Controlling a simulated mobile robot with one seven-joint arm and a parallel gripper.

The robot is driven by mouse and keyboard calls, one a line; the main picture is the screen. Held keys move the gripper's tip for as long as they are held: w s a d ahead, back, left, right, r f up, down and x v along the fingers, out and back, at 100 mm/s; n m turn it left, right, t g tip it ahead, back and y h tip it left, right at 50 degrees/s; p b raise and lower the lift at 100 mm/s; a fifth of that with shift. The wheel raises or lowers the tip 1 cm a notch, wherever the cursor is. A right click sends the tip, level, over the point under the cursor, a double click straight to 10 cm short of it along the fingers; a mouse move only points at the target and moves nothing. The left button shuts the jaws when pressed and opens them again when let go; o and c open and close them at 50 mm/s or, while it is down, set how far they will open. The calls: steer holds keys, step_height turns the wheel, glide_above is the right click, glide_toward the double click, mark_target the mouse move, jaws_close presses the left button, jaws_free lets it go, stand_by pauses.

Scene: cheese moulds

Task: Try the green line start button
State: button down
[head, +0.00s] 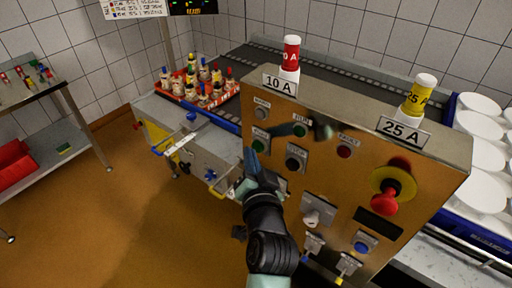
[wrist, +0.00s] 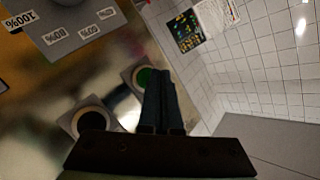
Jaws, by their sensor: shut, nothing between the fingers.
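The steel control panel (head: 350,190) carries a green push button (head: 259,146) at its left side, in a square plate, just above my fingertips in the head view. A second green round piece (head: 300,130) sits higher, to its right. My gripper (head: 250,158) is shut and empty, its blue fingers together in front of the panel's left part. In the wrist view, the fingers (wrist: 155,50) partly cover the green button (wrist: 144,77). I cannot tell whether the tips touch the panel.
A black round control (head: 295,158) is beside the green button. A red mushroom button (head: 384,201) on a yellow disc, a red piece (head: 344,152), a blue button (head: 364,244) and switches share the panel. A red crate (head: 190,98) of bottle-like items stands behind.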

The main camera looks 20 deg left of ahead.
steer(key=shift+w+d, duration=0.2)
steer(key=shift+w, duration=0.2)
stand_by(0.3)
steer(key=shift+s, duration=0.15)
steer(key=shift+s+a, duration=0.35)
steer(key=shift+s, duration=0.35)
steer(key=shift+s+a+p, duration=0.3)
steer(key=shift+s+p, duration=0.15)
steer(key=shift+s, duration=0.35)
steer(key=shift+s+a+p, duration=0.25)
steer(key=shift+s+p, duration=0.15)
steer(key=shift+s, duration=0.35)
steer(key=shift+s+a+p, duration=0.3)
steer(key=shift+s+p, duration=0.15)
steer(key=shift+s, duration=0.35)
